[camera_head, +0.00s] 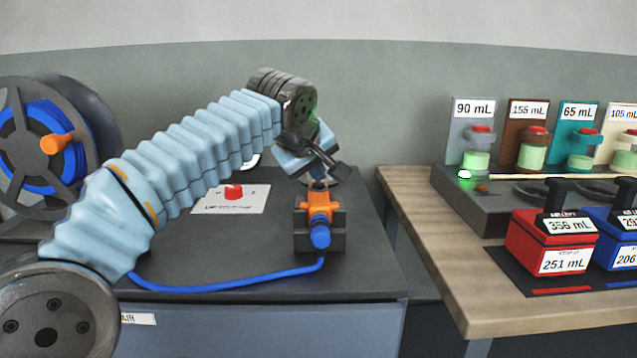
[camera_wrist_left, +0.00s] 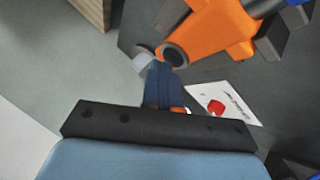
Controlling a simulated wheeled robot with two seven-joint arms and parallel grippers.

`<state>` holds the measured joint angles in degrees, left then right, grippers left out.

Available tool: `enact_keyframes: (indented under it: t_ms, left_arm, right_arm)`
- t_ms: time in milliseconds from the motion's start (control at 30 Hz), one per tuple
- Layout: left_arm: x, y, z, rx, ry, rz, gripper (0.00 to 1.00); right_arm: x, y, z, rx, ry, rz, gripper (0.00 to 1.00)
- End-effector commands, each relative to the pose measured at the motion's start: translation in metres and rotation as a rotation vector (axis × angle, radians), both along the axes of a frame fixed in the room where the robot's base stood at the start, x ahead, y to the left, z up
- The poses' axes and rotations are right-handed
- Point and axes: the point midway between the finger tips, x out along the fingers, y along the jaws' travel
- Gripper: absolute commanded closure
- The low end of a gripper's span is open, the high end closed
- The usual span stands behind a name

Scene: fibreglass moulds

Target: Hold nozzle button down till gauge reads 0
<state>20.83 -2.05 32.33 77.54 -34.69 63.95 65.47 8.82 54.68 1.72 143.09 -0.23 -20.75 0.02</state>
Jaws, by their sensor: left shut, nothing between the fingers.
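The orange nozzle (camera_head: 319,205) with a blue end sits in a dark holder (camera_head: 301,240) on the bench, a blue hose running from it. My left gripper (camera_head: 328,176) is shut and empty, pointing down just above the nozzle's top. In the left wrist view, the shut fingertips (camera_wrist_left: 163,66) lie close to the dark round end of the orange nozzle (camera_wrist_left: 225,32); I cannot tell whether they touch. The nozzle button is not clearly distinguishable. A white round edge, possibly the gauge (camera_head: 252,162), shows behind my left arm; its reading is hidden. My right gripper is out of view.
A red button on a white plate (camera_head: 211,201) lies behind the nozzle's left. A hose reel (camera_head: 55,143) stands far left. The wooden table (camera_head: 455,270) at right holds labelled cups, a red box (camera_head: 525,243) and a blue box (camera_head: 596,240).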

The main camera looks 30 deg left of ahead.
Motion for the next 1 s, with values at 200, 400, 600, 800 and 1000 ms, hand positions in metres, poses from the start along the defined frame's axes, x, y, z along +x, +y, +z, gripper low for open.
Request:
enact_keyframes:
  t_ms: [200, 400, 600, 800, 1000]
  left_arm:
    - [0.000, 0.000, 0.012, 0.000, 0.001, 0.000, 1.00]
    - [0.000, 0.000, 0.017, 0.000, 0.001, 0.001, 1.00]
    - [0.000, 0.000, 0.016, 0.000, 0.000, 0.000, 1.00]
    - [0.000, 0.000, 0.031, 0.000, -0.001, -0.001, 1.00]
    - [0.001, 0.000, 0.047, 0.000, -0.001, -0.002, 1.00]
  right_arm:
    - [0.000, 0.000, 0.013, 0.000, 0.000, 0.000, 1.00]
    - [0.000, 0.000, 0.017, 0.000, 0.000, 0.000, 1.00]
    - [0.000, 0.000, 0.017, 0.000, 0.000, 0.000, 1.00]
    - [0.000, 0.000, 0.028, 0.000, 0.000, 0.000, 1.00]
    - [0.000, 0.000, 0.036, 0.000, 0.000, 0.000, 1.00]
